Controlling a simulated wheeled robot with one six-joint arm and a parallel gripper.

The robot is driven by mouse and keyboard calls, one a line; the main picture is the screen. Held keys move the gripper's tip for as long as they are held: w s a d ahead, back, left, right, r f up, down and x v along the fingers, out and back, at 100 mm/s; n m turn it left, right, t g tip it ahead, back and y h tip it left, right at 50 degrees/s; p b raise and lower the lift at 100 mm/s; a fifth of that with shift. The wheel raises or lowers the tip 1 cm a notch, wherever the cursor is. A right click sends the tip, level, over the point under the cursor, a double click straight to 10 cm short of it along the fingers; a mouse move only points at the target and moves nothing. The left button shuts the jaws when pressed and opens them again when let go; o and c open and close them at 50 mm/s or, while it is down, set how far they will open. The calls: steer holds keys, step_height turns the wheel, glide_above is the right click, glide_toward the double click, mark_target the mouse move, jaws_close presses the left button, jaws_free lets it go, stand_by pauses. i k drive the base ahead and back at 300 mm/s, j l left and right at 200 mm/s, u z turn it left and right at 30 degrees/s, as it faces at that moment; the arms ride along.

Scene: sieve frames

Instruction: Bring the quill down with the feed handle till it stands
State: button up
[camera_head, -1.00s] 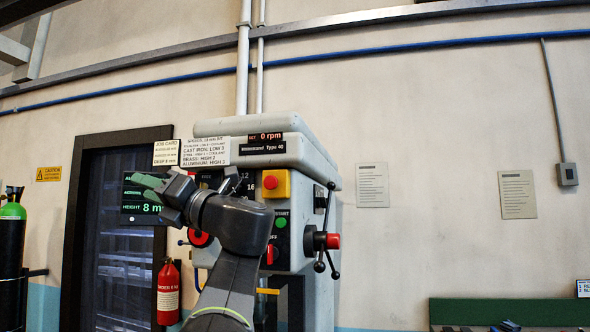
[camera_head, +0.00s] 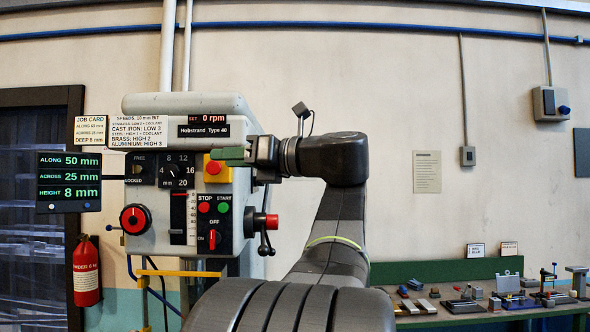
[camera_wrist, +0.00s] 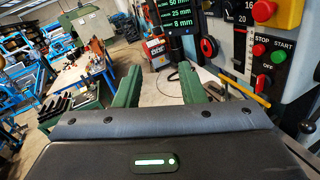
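The drill press (camera_head: 150,225) stands at the left of the head view. Its feed handle (camera_head: 272,221), a red-ended black hub with ball-tipped spokes, sticks out from the right side of the press head. A depth scale (camera_head: 191,218) with a red mark shows on the front panel. I cannot make out the quill. My gripper (camera_head: 222,154) is above and left of the feed handle, in front of the upper panel, apart from the handle. In the wrist view its green fingers (camera_wrist: 158,80) are spread with nothing between them.
A display (camera_head: 69,182) reads 50, 25 and 8 mm; the speed sign (camera_head: 208,126) reads 0 rpm. A red emergency button (camera_head: 214,168) lies close by my gripper. A fire extinguisher (camera_head: 87,272) hangs at left. A green bench (camera_head: 420,271) with tools stands at right.

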mark_target(263, 221)
steer(key=i+z, duration=0.15)
steer(key=i, duration=0.35)
steer(key=i+j+z, duration=0.15)
steer(key=i, duration=0.3)
steer(key=i+j+z, duration=0.15)
steer(key=i, duration=0.35)
